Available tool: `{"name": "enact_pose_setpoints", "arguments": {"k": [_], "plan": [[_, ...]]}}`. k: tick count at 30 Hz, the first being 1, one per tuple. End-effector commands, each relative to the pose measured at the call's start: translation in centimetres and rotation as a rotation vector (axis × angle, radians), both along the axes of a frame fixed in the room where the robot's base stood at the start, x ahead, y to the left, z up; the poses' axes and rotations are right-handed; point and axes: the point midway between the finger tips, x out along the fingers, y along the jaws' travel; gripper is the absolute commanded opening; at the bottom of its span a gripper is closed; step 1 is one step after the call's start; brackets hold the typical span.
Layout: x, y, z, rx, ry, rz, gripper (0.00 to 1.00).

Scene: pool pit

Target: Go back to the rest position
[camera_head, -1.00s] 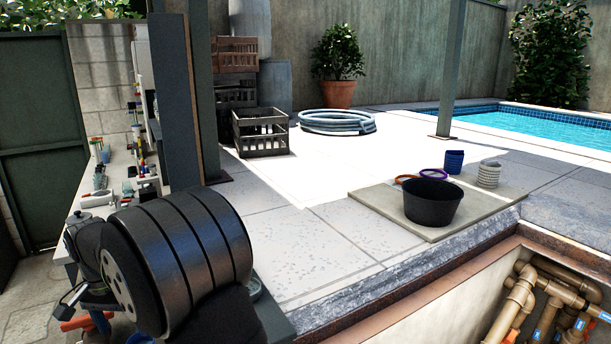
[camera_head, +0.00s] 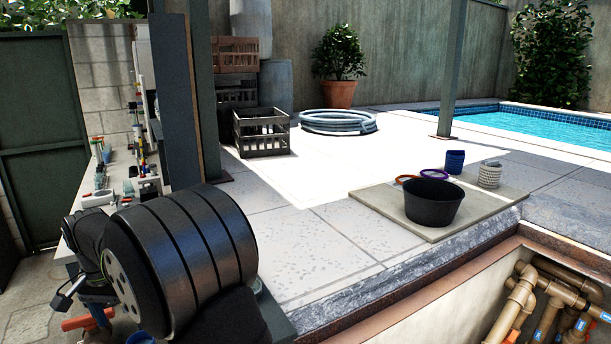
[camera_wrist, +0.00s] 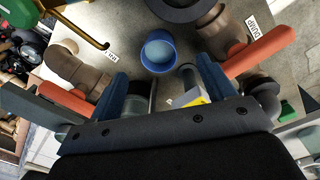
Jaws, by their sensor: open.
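In the wrist view, the two blue fingers of my gripper (camera_wrist: 160,82) stand wide apart, with nothing held between them. A blue round cup-like thing (camera_wrist: 160,51) lies beyond the fingertips, apart from them. In the head view, my arm fills the lower left and my gripper is mostly hidden behind it.
Orange-red valve handles (camera_wrist: 262,52) on brown pipes flank my gripper on both sides. A cluttered bench (camera_head: 105,185) stands at left. A black bucket (camera_head: 433,203) sits on a slab (camera_head: 375,199), above an open pit with pipes (camera_head: 545,300). The middle paving is clear.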

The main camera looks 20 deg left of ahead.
Motion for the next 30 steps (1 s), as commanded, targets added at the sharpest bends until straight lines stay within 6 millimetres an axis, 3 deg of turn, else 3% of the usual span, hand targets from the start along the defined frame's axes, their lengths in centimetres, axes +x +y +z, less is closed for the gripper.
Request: {"name": "enact_pose_setpoints", "arguments": {"k": [6, 9, 30], "plan": [[0.0, 0.0, 4.6, 0.003, -0.001, 0.000, 0.76], [0.1, 0.0, 5.9, 0.000, 0.001, 0.016, 0.76], [1.9, -0.4, 2.1, 0.000, 0.001, 0.578, 0.76]]}}
